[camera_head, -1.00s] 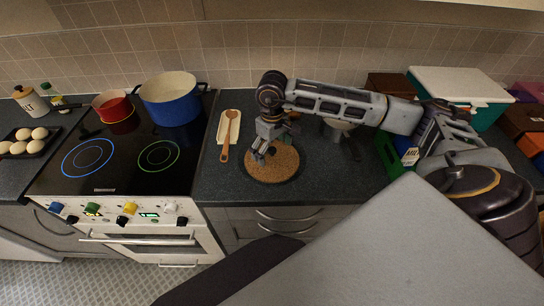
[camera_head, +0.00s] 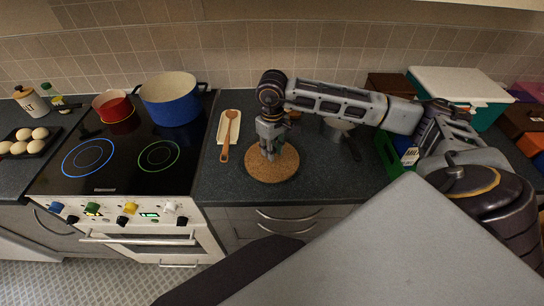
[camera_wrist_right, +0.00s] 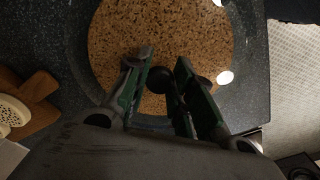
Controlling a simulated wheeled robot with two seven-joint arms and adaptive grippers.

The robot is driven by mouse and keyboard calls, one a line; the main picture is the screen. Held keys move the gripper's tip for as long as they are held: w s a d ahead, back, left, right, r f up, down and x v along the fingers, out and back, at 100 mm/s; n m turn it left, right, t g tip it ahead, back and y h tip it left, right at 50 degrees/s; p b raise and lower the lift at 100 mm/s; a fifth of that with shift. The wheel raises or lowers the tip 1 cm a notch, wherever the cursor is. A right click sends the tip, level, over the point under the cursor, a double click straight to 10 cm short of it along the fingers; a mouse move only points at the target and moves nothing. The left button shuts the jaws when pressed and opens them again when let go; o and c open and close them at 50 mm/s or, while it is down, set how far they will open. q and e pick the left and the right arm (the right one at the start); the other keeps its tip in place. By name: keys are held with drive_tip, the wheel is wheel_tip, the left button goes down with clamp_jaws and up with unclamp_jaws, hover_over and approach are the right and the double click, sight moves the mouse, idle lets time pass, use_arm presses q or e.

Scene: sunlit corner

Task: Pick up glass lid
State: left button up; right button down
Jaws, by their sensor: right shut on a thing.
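The glass lid (camera_wrist_right: 225,77) is clear and hard to make out over the round cork mat (camera_head: 284,172). Highlights and a dark, rounded band around the cork show it in the right wrist view. Its black knob (camera_wrist_right: 161,80) is between the fingers of my right gripper (camera_wrist_right: 163,72), which is shut on it. In the head view my right gripper (camera_head: 271,154) points down over the mat. I cannot tell whether the lid touches the mat. My left gripper is not in view.
A wooden spoon (camera_head: 226,142) lies on a pale rest (camera_head: 235,122) left of the mat. The hob holds a blue pot (camera_head: 171,104) and a red pan (camera_head: 113,107). A green crate (camera_head: 388,154) with a milk carton (camera_head: 411,156) stands to the right.

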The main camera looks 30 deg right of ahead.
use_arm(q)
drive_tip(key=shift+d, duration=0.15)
use_arm(e)
drive_tip(key=shift+s+f, duration=0.15)
drive_tip(key=shift+f, duration=0.05)
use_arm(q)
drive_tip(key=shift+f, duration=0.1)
use_arm(e)
drive_tip(key=shift+r, duration=0.15)
drive_tip(key=shift+r, duration=0.25)
drive_tip(key=r, duration=0.4)
drive_tip(key=r+b, duration=0.1)
drive_tip(key=r, duration=0.2)
drive_tip(key=shift+w+r, duration=0.2)
drive_tip(key=shift+r, duration=0.95)
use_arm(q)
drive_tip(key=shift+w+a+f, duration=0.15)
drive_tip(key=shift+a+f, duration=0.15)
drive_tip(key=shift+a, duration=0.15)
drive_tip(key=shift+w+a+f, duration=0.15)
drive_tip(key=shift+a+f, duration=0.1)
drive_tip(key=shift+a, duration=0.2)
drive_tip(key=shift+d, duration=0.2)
